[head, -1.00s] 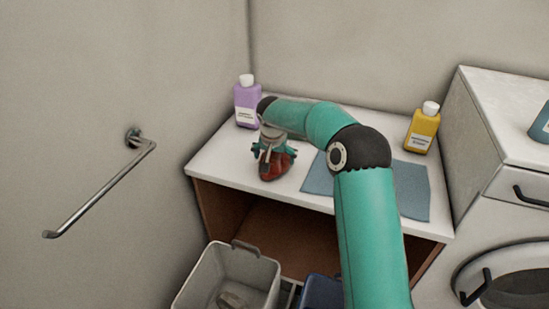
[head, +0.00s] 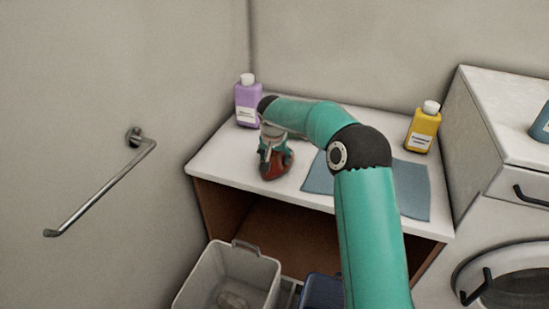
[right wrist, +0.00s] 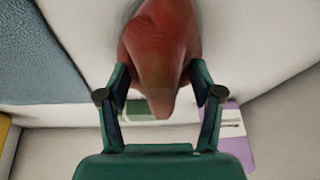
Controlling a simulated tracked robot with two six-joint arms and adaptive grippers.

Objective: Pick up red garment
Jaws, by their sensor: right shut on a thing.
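The red garment (head: 274,165) is a crumpled lump on the white counter (head: 225,166), left of the blue cloth. My right gripper (head: 271,155) reaches down onto it from above and is shut on it. In the right wrist view the garment (right wrist: 160,50) is squeezed between the two fingers of my right gripper (right wrist: 160,80). In the head view the garment looks at or just above the counter top; I cannot tell if it is lifted clear. My left gripper is not in view.
A purple bottle (head: 248,104) stands close behind the gripper. A blue cloth (head: 319,180) lies flat on the counter, partly behind my right arm. A yellow bottle (head: 422,130) stands at the back right. A grey bin (head: 262,270) is below; a towel bar (head: 103,190) is on the left wall.

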